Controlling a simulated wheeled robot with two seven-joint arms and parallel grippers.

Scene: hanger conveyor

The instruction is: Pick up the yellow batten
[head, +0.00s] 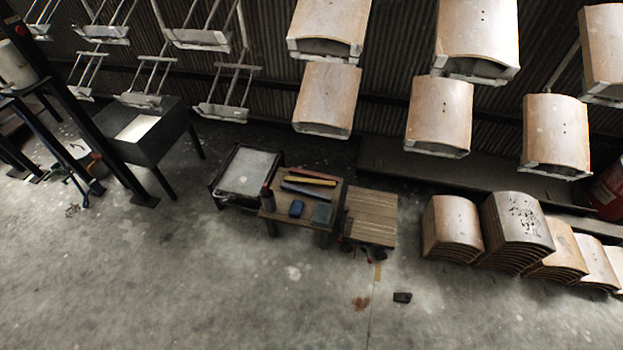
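The yellow batten (309,181) is a thin strip lying flat on a small wooden table (331,220) near the middle of the head view. A red strip (313,173) lies just behind it, and a dark grey strip (304,190) lies just in front of it. A blue object (296,208), a grey-green block (322,213) and a dark upright cylinder (267,198) share the tabletop. Neither of my grippers is in view.
A wooden slatted surface (371,216) stands to the table's right, and a low tray-topped stand (248,172) to its left. Curved panels hang overhead and stand stacked (516,229) at right. A small dark block (402,297) lies on the floor. Open floor lies in front.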

